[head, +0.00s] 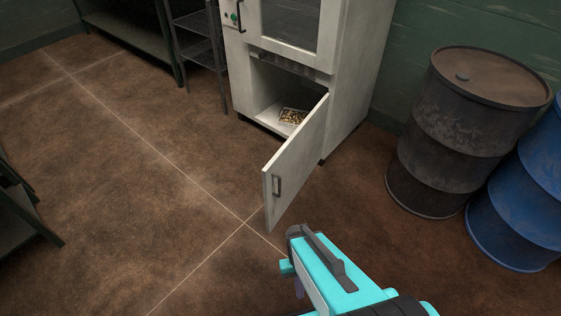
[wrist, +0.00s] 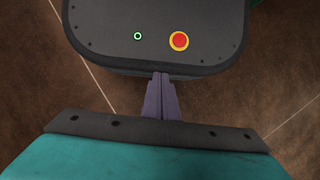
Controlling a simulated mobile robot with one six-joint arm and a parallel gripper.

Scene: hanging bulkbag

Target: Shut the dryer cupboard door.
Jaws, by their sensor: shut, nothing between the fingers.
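The dryer cupboard door (head: 298,158) is a pale panel below the white dryer cabinet (head: 345,75). It stands wide open, swung out toward me from the right side of the cupboard opening. A dark bar handle (head: 277,187) is near its free edge. The door is not in the wrist view.
A small tray of mixed bits (head: 293,116) lies inside the cupboard. A rusty dark barrel (head: 455,150) and a blue barrel (head: 520,210) stand to the right. A dark wire rack (head: 205,55) stands left of the dryer. The brown floor to the left of the door is clear.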

